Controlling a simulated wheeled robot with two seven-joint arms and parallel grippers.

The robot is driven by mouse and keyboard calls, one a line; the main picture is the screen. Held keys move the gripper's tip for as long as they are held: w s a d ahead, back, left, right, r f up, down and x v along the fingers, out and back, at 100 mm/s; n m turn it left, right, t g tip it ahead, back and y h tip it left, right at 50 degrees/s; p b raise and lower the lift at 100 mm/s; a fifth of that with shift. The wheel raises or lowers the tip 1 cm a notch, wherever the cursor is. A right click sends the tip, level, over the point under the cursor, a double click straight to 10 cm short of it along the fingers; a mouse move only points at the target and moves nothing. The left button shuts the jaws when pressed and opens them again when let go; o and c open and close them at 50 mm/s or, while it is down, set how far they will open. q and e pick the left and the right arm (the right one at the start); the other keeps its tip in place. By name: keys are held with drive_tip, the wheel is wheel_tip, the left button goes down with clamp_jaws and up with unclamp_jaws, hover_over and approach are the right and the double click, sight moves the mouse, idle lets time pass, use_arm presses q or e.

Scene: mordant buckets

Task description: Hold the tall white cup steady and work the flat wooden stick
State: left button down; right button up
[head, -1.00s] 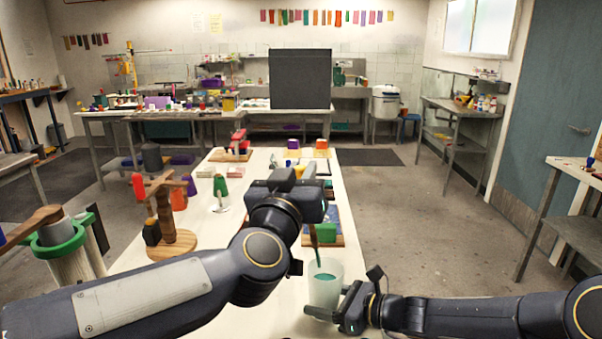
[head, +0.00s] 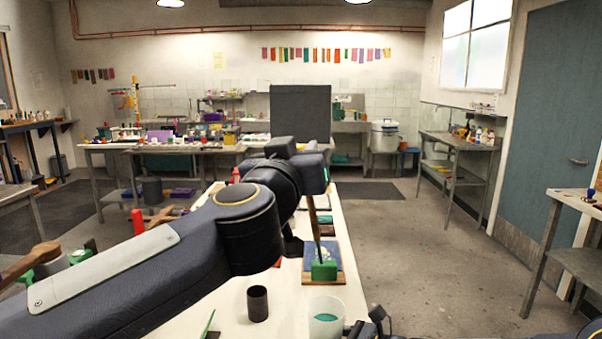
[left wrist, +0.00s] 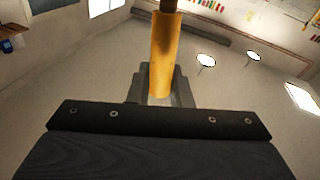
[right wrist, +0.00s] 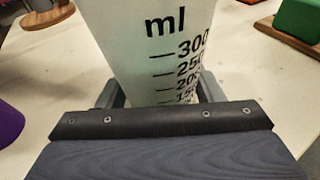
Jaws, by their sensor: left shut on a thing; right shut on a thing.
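The flat wooden stick (head: 315,222) hangs down from my left gripper (head: 310,192), which is shut on it. Its lower end is dark teal and appears above the cup's rim in the head view, clear of the liquid. The stick also shows orange-yellow in the left wrist view (left wrist: 164,55), with a dark upper part. The tall white cup (head: 327,330) stands upright at the bottom edge of the head view with teal liquid inside; its lower part is cut off. My right gripper is shut on the cup (right wrist: 130,45), whose ml marks show in the right wrist view.
A green block (head: 324,271) sits on a board with a blue top just beyond the cup. A small dark cylinder (head: 257,304) stands on the white table to the left. A wooden stand (head: 163,221) is partly hidden behind my left arm.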

idle(0.3)
drive_tip(key=o, duration=1)
drive_tip(key=shift+o, duration=0.2)
